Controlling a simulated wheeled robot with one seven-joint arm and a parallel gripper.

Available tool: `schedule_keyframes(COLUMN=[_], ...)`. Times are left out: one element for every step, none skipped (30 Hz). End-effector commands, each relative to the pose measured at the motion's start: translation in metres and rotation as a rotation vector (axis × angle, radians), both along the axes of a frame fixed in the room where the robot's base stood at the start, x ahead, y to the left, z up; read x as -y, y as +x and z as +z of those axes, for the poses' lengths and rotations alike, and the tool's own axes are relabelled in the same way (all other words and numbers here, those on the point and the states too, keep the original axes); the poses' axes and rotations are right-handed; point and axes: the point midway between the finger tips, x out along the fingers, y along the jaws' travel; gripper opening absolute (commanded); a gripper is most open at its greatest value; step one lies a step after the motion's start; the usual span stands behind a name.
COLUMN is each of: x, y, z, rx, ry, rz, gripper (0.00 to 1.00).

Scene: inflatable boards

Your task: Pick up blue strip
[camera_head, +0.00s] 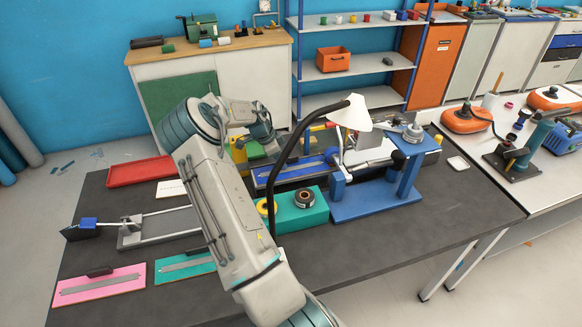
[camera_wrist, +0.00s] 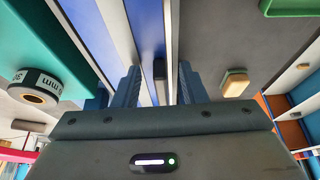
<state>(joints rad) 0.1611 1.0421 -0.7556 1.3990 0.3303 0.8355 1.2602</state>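The blue strip (camera_head: 287,177) is a blue board with a pale grey bar along it. It lies on the dark table near the middle, partly hidden by my arm and the lamp. In the wrist view the blue strip (camera_wrist: 151,28) runs away between my fingers. A small dark block (camera_wrist: 159,70) sits on it in the gap. My gripper (camera_wrist: 157,76) is open, with one finger on each side of this block. No contact with the block is clear. In the head view the fingertips are hard to make out behind my arm.
A teal box (camera_head: 310,218) with tape rolls (camera_head: 305,197) stands beside the strip. A blue press stand (camera_head: 375,205) and a white-shaded lamp (camera_head: 350,112) crowd the right. Pink (camera_head: 100,287) and teal (camera_head: 185,267) boards and a red tray (camera_head: 140,172) lie left. Bare table shows front right.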

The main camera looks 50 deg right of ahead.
Motion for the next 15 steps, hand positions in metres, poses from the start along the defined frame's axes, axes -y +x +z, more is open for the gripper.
schedule_keyframes(x=[-0.0002,-0.0002,-0.0002,-0.0003,-0.0003,-0.0003,-0.0003,-0.0003,-0.0003,-0.0003,-0.0004,-0.0002,-0.0002,-0.0002,-0.0003], y=[0.0002,0.0002,0.0002,0.0003,0.0003,0.0003,0.0003,0.0003,0.0003,0.0003,0.0003,0.0004,0.0004,0.0004,0.0004], z=[-0.0002,-0.0002,-0.0002,-0.0002,-0.0002,-0.0001,-0.0001,-0.0001,0.0000,0.0000,0.0001,0.0004,0.0004,0.0004,0.0005], rx=[0.000,0.000,0.000,0.000,0.000,0.000,0.000,0.000,0.000,0.000,0.000,0.000,0.000,0.000,0.000], ry=[0.000,0.000,0.000,0.000,0.000,0.000,0.000,0.000,0.000,0.000,0.000,0.000,0.000,0.000,0.000], rz=[0.000,0.000,0.001,0.001,0.001,0.001,0.001,0.001,0.001,0.001,0.001,0.001,0.001,0.001,0.001], gripper=[0.38,0.38,0.38,0.38,0.30,0.19,0.10,0.02,0.00,0.00,0.00,0.00,0.00,0.00,0.00])
